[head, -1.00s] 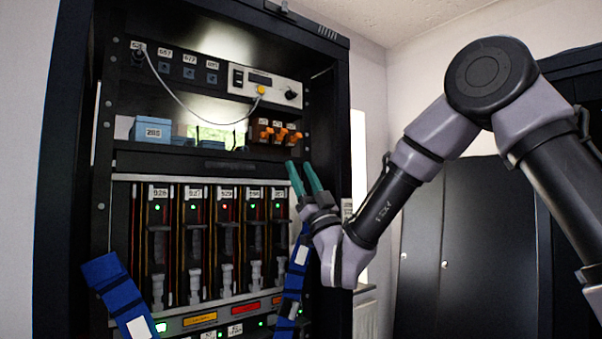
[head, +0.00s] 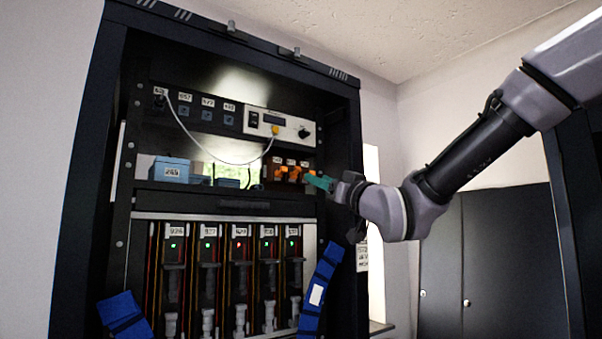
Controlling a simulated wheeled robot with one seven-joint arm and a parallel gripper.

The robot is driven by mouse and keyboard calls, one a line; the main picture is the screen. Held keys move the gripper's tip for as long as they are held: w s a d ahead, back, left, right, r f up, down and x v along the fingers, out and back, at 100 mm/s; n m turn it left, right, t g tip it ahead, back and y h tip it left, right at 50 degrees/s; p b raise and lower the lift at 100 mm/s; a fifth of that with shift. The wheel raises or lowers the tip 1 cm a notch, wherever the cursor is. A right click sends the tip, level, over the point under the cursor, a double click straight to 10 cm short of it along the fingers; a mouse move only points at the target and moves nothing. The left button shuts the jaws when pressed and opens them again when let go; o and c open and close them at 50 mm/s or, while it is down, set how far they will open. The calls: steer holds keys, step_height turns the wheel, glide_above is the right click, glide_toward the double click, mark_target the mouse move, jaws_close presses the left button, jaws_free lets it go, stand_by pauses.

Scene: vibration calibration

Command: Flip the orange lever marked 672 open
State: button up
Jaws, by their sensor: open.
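The orange levers (head: 293,173) sit side by side on a small brown block at the right end of the rack's upper shelf. Small white labels stand above them, too small to read, so I cannot tell which one is 672. My gripper (head: 318,181) has teal fingers and reaches in from the right, level with the levers. Its fingertips are at or just in front of the rightmost lever and partly cover it. I cannot tell whether they touch it. The jaws are open, and nothing is seen held between them.
A blue box marked 265 (head: 170,171) stands on the same shelf at left. A grey cable (head: 205,157) hangs in a loop above the shelf to the white instrument (head: 278,124). Blue straps (head: 319,288) hang at the rack's front. The rack's right post (head: 345,150) is close to my wrist.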

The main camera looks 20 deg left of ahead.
mark_target(299, 170)
steer(key=x, duration=0.9)
steer(key=shift+w+a+r, duration=0.1)
steer(key=shift+w+a, duration=0.05)
steer(key=shift+w, duration=0.05)
jaws_close()
